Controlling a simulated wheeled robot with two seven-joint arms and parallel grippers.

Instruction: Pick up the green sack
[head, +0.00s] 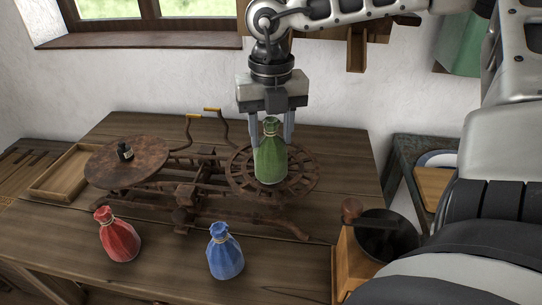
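The green sack (271,161), tied at the neck, stands upright at the right round metal pan (304,184) of an old scale. I cannot tell whether it rests on the pan or hangs just above it. My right gripper (271,144) points straight down over the sack, one finger on each side of its upper part. The fingers are apart with the sack between them. Whether they press on it is not clear. My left gripper is not in view.
A red sack (118,237) and a blue sack (225,252) stand at the table's front. A small dark weight (125,151) sits on the scale's left pan (105,167). A wooden tray (63,172) lies at the left, a wooden grinder (351,262) at the right.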

